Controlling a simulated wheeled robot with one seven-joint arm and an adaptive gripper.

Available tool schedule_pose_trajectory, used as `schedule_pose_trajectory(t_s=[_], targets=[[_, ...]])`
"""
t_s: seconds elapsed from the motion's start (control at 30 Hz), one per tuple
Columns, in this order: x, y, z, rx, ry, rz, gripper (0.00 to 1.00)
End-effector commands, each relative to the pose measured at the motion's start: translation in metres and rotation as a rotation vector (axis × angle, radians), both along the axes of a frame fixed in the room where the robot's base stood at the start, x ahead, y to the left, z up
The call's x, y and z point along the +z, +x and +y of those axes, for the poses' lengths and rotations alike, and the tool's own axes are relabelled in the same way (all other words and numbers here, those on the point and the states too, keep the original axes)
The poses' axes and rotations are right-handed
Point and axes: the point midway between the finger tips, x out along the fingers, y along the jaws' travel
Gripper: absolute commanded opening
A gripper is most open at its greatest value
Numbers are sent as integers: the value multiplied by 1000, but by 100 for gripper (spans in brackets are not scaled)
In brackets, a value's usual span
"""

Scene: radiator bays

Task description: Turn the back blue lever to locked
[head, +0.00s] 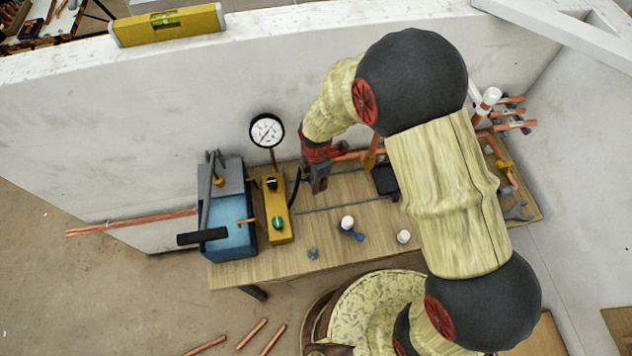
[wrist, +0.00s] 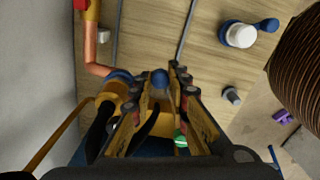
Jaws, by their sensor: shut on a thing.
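My gripper (head: 318,182) hangs over the back of the wooden bench, by the wall, with its fingers pointing down. In the wrist view its fingertips (wrist: 158,86) are closed around a small blue rounded piece, the back blue lever (wrist: 160,78). Only its blue end shows; the rest is hidden by the fingers. In the head view my gripper covers it. A brass-coloured fitting with a blue collar (wrist: 118,77) is just left of the fingers, at the end of a copper pipe. A second blue lever with a white cap (head: 352,232) is nearer the front, apart from my gripper.
A yellow unit (head: 276,230) with a round gauge (head: 267,130) stands left of my gripper, and a blue box (head: 235,225) with a black handle farther left. The wall (head: 200,100) runs close behind.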

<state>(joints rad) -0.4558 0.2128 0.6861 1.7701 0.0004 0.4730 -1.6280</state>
Motion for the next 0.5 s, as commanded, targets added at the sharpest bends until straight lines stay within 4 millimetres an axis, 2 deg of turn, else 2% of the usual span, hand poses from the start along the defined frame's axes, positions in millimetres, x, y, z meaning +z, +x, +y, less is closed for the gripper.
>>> schedule_pose_trajectory(t_s=[0.2,0.23,0.5], targets=[[0,0,0,1,-1,0,0],[0,0,0,1,-1,0,18],[0,0,0,0,0,-1,34]])
